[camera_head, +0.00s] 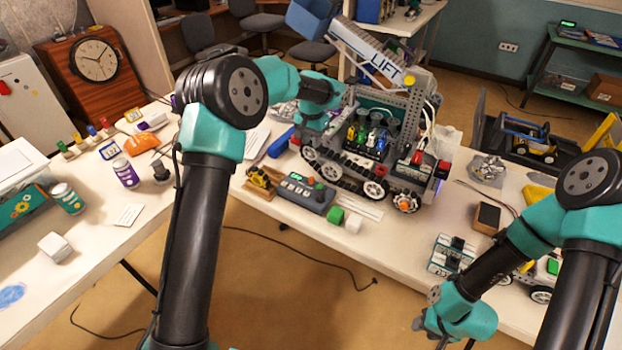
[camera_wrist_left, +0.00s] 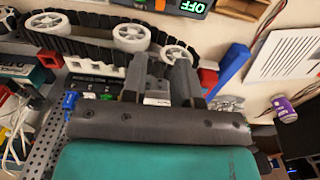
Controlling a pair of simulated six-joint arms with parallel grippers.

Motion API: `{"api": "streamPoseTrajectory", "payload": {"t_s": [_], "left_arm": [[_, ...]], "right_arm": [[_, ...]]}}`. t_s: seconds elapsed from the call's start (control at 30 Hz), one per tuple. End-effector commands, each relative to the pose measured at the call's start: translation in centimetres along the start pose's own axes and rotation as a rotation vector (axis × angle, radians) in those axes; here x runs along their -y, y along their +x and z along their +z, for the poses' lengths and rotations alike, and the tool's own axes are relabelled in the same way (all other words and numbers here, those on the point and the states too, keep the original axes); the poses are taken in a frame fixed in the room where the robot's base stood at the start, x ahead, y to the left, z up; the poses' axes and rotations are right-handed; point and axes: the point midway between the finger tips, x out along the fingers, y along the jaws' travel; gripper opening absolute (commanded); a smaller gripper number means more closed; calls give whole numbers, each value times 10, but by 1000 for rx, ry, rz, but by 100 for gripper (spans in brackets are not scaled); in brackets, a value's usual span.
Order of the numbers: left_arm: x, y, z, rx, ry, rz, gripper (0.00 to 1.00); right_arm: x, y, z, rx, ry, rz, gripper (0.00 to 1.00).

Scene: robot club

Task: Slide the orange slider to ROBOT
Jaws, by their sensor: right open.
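A tracked robot (camera_head: 375,165) with a grey frame and a LIFT sign stands on the table. Coloured switches (camera_head: 366,137) sit on its near side. The left wrist view shows a dark panel (camera_wrist_left: 98,86) with small green marks on the robot. My left gripper (camera_wrist_left: 158,66) is open over this robot, its two grey fingers apart beside the panel; the head view hides its tips. My right gripper (camera_head: 443,335) is open and empty at the table's front edge, low in the head view.

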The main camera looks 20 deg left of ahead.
Motion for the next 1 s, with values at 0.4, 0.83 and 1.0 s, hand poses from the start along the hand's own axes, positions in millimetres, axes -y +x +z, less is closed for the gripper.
{"api": "streamPoseTrajectory", "payload": {"t_s": [0.4, 0.83, 1.0], "left_arm": [[0, 53, 1, 5, 0, 1, 28], [0, 126, 1, 4, 0, 1, 28], [0, 153, 1, 3, -2, 1, 28]], "right_arm": [[0, 0, 0, 0, 0, 0, 43], [0, 0, 0, 0, 0, 0, 43], [0, 0, 0, 0, 0, 0, 43]]}}
